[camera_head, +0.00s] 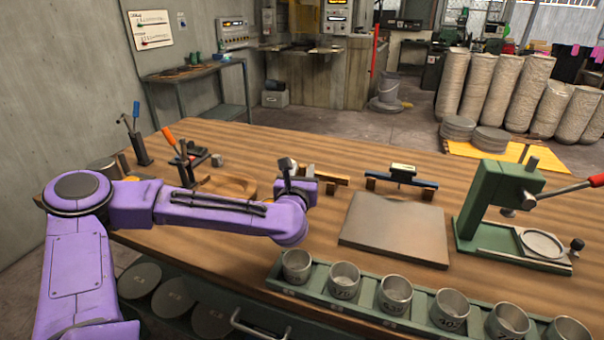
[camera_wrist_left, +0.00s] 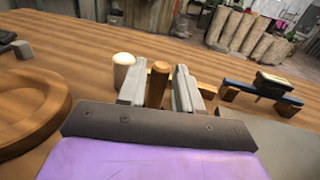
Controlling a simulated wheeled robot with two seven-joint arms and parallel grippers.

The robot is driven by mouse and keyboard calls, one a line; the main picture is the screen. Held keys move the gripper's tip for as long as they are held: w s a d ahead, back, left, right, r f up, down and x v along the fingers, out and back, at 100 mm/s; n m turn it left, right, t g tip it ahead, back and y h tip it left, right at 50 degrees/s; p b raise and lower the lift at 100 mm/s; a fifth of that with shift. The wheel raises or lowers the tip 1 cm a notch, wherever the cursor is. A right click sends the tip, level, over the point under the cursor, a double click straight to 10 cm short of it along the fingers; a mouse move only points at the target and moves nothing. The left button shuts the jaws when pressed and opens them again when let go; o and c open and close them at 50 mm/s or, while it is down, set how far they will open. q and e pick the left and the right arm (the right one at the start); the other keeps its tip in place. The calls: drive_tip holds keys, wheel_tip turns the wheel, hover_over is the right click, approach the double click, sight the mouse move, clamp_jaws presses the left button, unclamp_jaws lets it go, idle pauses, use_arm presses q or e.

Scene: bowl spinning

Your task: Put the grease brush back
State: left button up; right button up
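My left gripper (camera_head: 288,166) is over the table, left of the square board. In the left wrist view its two fingers (camera_wrist_left: 158,88) point away from the camera and stand apart. A round brown wooden handle (camera_wrist_left: 157,80), which looks like the grease brush's, stands upright between them. A narrow gap seems to show on each side of it. Its lower end is hidden by the gripper body, and I cannot make out bristles. A wooden rack (camera_head: 332,177) is just right of the gripper. My right gripper is not in view.
A pale round-topped peg (camera_wrist_left: 123,64) is beside the left finger. A round wooden dish (camera_head: 230,185) is to the left. A blue-handled tool (camera_head: 405,178) rests on blocks behind the square board (camera_head: 396,228). A green press (camera_head: 500,205) and a tray of metal cups (camera_head: 312,282) stand right and in front.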

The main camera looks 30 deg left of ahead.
use_arm(q)
drive_tip(key=shift+o, duration=0.3)
drive_tip(key=shift+s+r, duration=0.1)
drive_tip(key=shift+r, duration=0.15)
drive_tip(key=p+v, duration=0.5)
drive_tip(key=v, duration=0.7)
drive_tip(key=shift+p, duration=0.4)
